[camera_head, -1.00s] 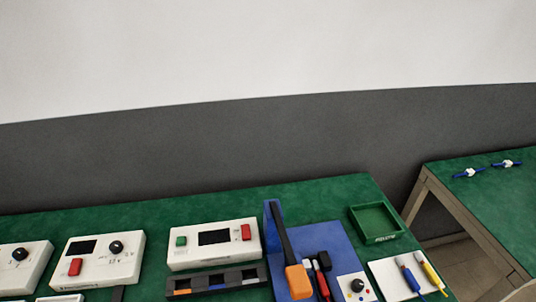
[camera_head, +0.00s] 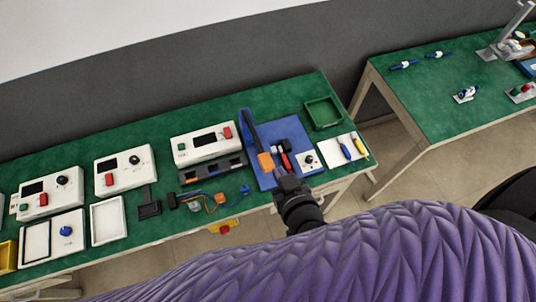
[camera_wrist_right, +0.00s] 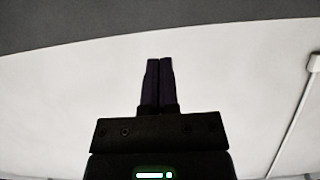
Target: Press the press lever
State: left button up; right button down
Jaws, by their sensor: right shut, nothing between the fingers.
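A dark lever arm (camera_head: 251,132) with an orange grip (camera_head: 265,162) rises from a blue upright on a blue board (camera_head: 288,128), near the right end of the green bench. My right gripper (camera_head: 287,182) is shut and empty. In the head view its tips show just right of and below the orange grip. I cannot tell how high they are above the board, and no contact is clear. In the right wrist view the two fingers (camera_wrist_right: 159,85) are together and point at the pale wall; the lever is not in that view. My left gripper is not in view.
Red and black tools (camera_head: 284,156) and a small white button panel (camera_head: 307,160) are beside the lever. A green tray (camera_head: 323,114) stands behind, right. White control boxes (camera_head: 205,142) line the bench leftward. A second green table (camera_head: 445,90) stands right, across a floor gap.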

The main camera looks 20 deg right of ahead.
jog(key=shift+f, duration=0.1)
jog(key=b, duration=0.1)
send_over(268, 163)
jog(key=w, duration=0.1)
notch_tip(268, 163, down, 5)
jog(key=shift+r, duration=0.2)
jog(key=f+b, duration=0.2)
jog(key=f, duration=0.1)
jog(key=shift+s+b, duration=0.3)
jog(key=shift+s, duration=0.1)
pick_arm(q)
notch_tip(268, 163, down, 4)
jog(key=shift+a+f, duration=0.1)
pick_arm(e)
jog(key=shift+s+f, duration=0.15)
jog(key=shift+f, duration=0.2)
